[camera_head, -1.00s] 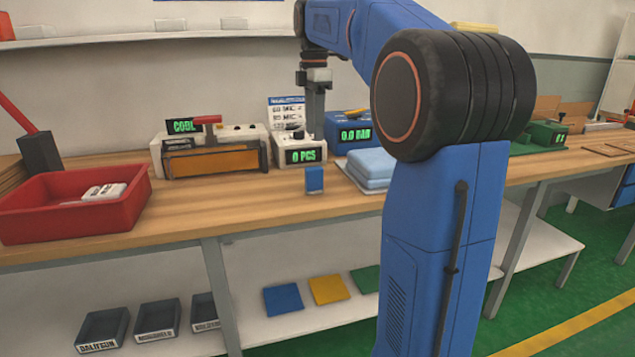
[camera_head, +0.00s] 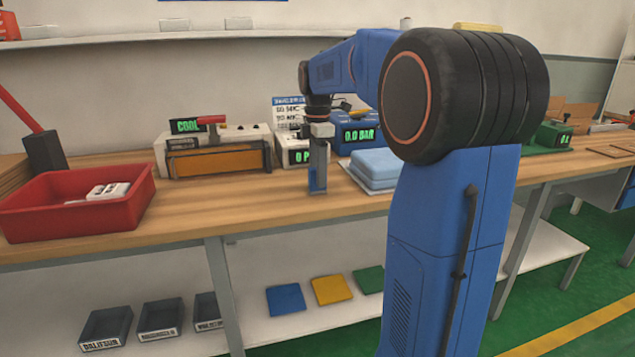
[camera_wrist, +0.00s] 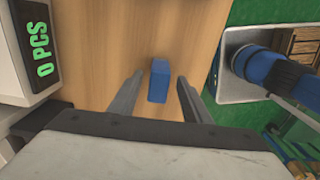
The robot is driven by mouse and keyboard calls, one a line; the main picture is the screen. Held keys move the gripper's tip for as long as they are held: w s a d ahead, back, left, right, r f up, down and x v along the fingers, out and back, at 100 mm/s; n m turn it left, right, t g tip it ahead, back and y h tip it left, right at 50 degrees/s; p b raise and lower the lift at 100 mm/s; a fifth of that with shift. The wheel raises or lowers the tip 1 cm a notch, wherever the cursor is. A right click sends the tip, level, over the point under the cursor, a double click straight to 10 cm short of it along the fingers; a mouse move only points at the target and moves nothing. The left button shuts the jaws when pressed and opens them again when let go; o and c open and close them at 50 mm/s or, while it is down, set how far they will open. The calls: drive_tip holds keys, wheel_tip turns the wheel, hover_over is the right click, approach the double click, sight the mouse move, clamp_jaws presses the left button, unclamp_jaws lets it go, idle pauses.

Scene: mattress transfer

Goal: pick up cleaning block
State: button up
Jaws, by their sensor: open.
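The cleaning block looks like a small blue upright block (camera_wrist: 158,82) on the wooden bench top, seen in the wrist view between my two finger tips. My gripper (camera_wrist: 158,92) is open, with one finger on each side of the block and a gap showing on both sides. In the head view my gripper (camera_head: 318,170) points down over the bench, and the blue block (camera_head: 316,190) is mostly hidden behind its fingers.
Left of my gripper stand a white counter box (camera_head: 296,150) and a sealer-like machine (camera_head: 218,160). A light blue folded pad (camera_head: 375,167) lies close on the right. A red bin (camera_head: 75,205) is at the left. The bench front (camera_head: 250,215) is clear.

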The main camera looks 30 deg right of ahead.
sight(314, 190)
drive_tip(key=shift+w+f, duration=0.1)
drive_tip(key=shift+f, duration=1.55)
clamp_jaws()
